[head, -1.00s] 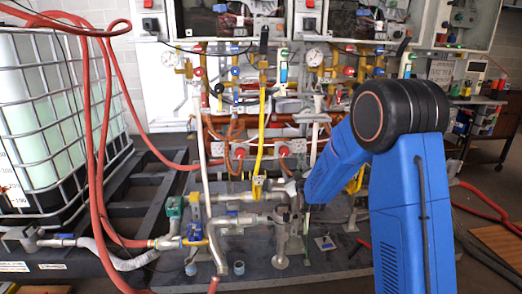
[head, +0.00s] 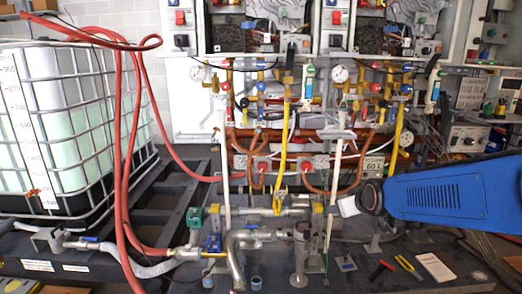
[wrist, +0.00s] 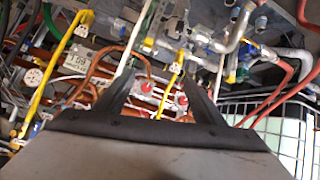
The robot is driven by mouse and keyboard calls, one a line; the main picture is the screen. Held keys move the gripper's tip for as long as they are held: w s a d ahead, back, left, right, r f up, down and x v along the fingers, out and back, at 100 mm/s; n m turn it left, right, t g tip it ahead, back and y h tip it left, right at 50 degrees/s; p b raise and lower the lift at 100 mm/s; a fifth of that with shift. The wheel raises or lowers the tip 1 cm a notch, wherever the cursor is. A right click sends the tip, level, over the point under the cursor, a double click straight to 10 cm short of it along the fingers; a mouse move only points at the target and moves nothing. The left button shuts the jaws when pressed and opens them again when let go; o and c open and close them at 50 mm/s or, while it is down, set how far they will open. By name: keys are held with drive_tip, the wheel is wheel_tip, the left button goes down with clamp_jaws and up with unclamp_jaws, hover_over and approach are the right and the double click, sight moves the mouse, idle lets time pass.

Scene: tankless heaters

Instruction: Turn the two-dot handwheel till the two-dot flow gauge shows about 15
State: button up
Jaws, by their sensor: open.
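Two red round fittings (wrist: 148,87) (wrist: 182,100) sit on grey bodies in the copper piping. One of them shows in the head view (head: 262,167). They look like handwheels, but dot marks are too small to read. Two white round gauges, left (head: 198,72) and right (head: 340,73), stand high on the pipework; their needles and dots cannot be read. My gripper (wrist: 158,82) is open in the wrist view, with nothing held between its fingers. The red fittings appear beyond the fingers, with no visible contact. In the head view my arm comes in from the right; the fingers are not clear there.
A caged white tank (head: 60,120) stands at left, with red hoses (head: 122,150) hanging before it. Yellow, white and copper pipes crowd the middle. A "60 L" label (head: 373,163) is on the right. Loose tools and a white card (head: 434,267) lie on the dark base plate.

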drive_tip(key=s+d+f+m+g, duration=0.1)
drive_tip(key=s+g, duration=0.1)
drive_tip(key=s, duration=1.4)
drive_tip(key=s+d+f+m+g, duration=0.1)
drive_tip(key=s+f+m+g, duration=0.1)
drive_tip(key=s, duration=1.3)
drive_tip(key=shift+s+d+g+h, duration=0.15)
drive_tip(key=shift+s+g+h, duration=0.2)
drive_tip(key=shift+g, duration=0.45)
